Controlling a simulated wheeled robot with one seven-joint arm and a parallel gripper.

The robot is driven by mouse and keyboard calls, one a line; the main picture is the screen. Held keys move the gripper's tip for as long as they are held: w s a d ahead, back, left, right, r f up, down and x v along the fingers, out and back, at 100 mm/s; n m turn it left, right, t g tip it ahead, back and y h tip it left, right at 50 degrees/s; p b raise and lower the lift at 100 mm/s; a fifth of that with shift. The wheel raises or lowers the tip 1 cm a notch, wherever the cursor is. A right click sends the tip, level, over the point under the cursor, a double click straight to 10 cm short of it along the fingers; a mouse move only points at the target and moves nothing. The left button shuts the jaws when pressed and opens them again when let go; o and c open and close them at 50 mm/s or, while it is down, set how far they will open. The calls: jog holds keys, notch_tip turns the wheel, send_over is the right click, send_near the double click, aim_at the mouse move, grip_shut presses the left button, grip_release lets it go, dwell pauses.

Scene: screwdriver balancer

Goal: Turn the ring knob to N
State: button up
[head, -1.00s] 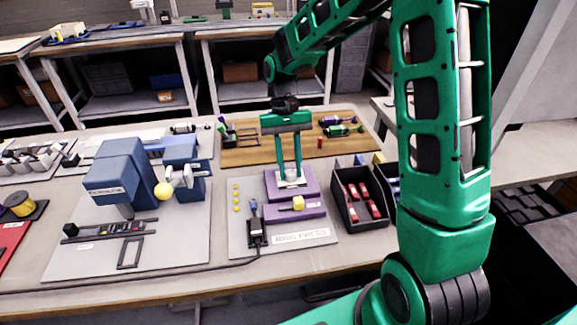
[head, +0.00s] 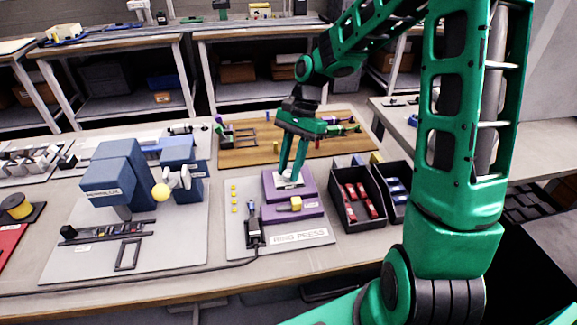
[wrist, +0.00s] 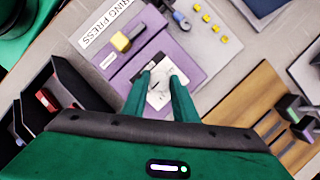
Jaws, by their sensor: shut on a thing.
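The ring knob (wrist: 157,80) is a round pale dial with a dark pointer mark on a white plate. It sits on the upper block of the purple ring press (head: 270,186). My gripper (head: 290,180) reaches down from above, with its green fingers on the knob. In the wrist view my gripper (wrist: 158,82) is shut on the knob, one finger on each side. The letters on the dial plate are too small to read, so I cannot tell which one the pointer faces.
A yellow block (head: 296,203) sits on the lower purple part. A black bin of red parts (head: 375,223) stands close on the right, with another bin of blue parts (head: 408,203) beside it. A wooden board (head: 235,157) with tools lies behind.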

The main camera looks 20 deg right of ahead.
jog(key=shift+a+m, duration=0.1)
jog(key=shift+m, duration=0.5)
jog(key=o, duration=1)
jog(key=shift+o, duration=0.2)
jog(key=v, duration=1)
jog(key=shift+d+r, duration=0.25)
jog(key=shift+r, duration=0.1)
